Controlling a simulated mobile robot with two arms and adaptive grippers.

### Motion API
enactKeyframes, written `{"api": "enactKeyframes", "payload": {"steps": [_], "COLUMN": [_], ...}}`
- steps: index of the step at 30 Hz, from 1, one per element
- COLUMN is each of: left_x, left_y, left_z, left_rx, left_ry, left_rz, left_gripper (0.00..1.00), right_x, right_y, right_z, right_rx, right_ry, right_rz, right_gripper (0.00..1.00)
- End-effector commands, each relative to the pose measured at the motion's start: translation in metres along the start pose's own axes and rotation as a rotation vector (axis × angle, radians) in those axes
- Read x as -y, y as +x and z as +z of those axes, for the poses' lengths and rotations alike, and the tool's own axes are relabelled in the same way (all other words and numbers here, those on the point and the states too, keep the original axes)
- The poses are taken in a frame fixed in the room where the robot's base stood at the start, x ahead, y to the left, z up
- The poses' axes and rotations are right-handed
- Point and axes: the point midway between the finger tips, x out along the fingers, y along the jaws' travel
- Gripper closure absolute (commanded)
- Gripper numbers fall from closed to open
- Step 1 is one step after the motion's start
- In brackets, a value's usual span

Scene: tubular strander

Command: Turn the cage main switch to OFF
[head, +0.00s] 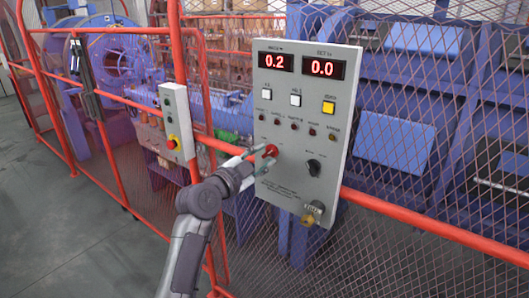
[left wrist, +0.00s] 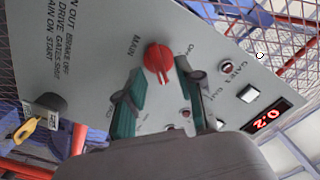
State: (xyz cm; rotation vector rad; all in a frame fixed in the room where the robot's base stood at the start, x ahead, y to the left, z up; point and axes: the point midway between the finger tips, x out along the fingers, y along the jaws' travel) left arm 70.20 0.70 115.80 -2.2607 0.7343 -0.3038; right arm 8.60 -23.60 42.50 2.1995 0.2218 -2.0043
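The red main switch (head: 270,151) is a rotary knob on the lower left of the grey control panel (head: 297,190). In the left wrist view the red knob (left wrist: 158,60) sits beside the word MAIN, its narrow grip pointing toward my gripper. A label right of it is partly hidden and I cannot read it fully. My left gripper (head: 257,158) is at the panel face. In the left wrist view its two teal-padded fingers (left wrist: 160,92) stand apart, one on each side of the knob's grip. I cannot tell whether they touch it. My right gripper is not in view.
A black selector (head: 314,167) and a key switch with a yellow tag (head: 313,212) are on the same panel. Indicator lamps, buttons and red displays reading 0.2 and 0.0 are above. A small box with a red button (head: 171,141) hangs left on the red-framed mesh fence.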

Motion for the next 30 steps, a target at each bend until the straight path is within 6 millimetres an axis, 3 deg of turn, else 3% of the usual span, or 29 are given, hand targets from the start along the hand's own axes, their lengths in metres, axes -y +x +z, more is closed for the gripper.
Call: {"api": "enactKeyframes", "payload": {"steps": [4, 13, 20, 30], "left_x": [-0.0001, -0.0005, -0.0007, -0.0008], "left_y": [0.0108, 0.0127, 0.0126, 0.0125], "left_z": [-0.0006, 0.0000, 0.0001, 0.0003], "left_rx": [0.000, 0.000, 0.000, 0.000], "left_ry": [-0.002, 0.000, 0.000, -0.013], "left_rz": [0.000, 0.000, 0.001, 0.001], "left_gripper": [0.64, 0.64, 1.00, 1.00], "right_x": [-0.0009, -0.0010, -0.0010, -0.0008], "right_y": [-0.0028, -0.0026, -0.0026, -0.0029], "right_z": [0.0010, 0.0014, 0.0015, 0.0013], "right_rx": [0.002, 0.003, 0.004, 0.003], "right_ry": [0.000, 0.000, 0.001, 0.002], "right_rz": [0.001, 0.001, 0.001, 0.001], "right_gripper": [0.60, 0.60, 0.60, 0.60]}}
